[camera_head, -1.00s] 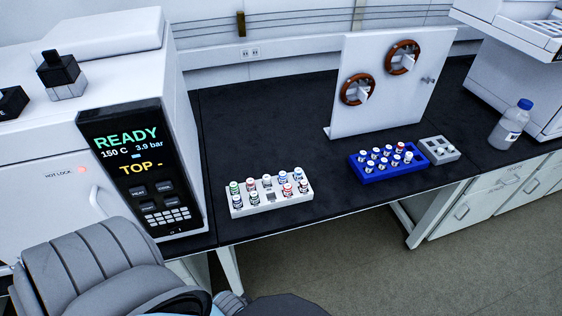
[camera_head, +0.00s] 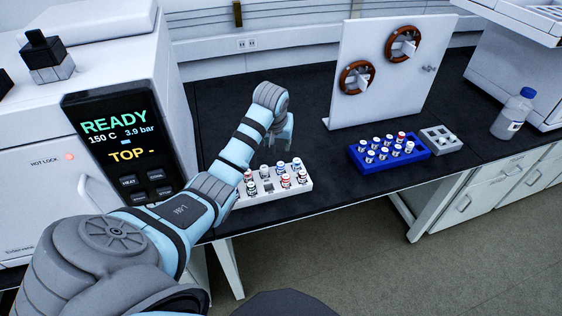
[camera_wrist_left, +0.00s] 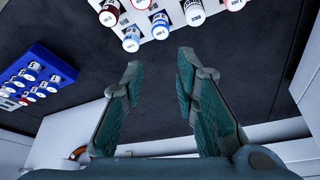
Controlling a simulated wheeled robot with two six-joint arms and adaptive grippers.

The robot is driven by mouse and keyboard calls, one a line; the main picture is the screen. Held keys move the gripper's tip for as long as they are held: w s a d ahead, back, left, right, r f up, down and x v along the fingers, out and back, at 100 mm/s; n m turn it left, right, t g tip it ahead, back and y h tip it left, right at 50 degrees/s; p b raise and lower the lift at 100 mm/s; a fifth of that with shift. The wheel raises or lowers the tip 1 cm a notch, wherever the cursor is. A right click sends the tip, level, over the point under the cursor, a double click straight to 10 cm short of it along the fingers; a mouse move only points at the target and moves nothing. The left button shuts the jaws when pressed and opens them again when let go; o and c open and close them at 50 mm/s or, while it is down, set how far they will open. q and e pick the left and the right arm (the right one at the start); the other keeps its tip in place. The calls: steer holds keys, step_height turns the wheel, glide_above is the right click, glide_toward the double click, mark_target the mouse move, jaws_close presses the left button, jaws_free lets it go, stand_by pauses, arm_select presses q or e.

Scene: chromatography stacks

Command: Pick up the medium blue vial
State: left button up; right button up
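A white rack (camera_head: 268,200) on the black bench holds several small vials with coloured caps. It also shows upside down at the top of the left wrist view (camera_wrist_left: 176,30). I cannot tell for certain which is the medium blue vial. My left gripper (camera_head: 283,142) is above the rack's back edge. In the left wrist view its fingers (camera_wrist_left: 158,66) are apart, with nothing between them. My right gripper is not in view.
A blue rack (camera_head: 388,165) of vials and a small grey rack (camera_head: 440,139) stand to the right. A white panel with two brown rings (camera_head: 388,75) stands behind. The READY instrument (camera_head: 125,140) stands at the left. A bottle (camera_head: 513,115) is far right.

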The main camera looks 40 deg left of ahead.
mark_target(280, 165)
arm_select(q)
steer(key=b+x, duration=0.1)
steer(key=x, duration=0.3)
steer(key=s+b+x, duration=0.1)
steer(key=x, duration=0.3)
steer(key=b+x, duration=0.1)
steer(key=x, duration=0.3)
steer(key=shift+s+d+f+b, duration=0.1)
steer(key=shift+d+f+b, duration=0.2)
steer(key=shift+f, duration=0.4)
steer(key=shift+r, duration=0.1)
jaws_close()
steer(key=shift+r, duration=0.1)
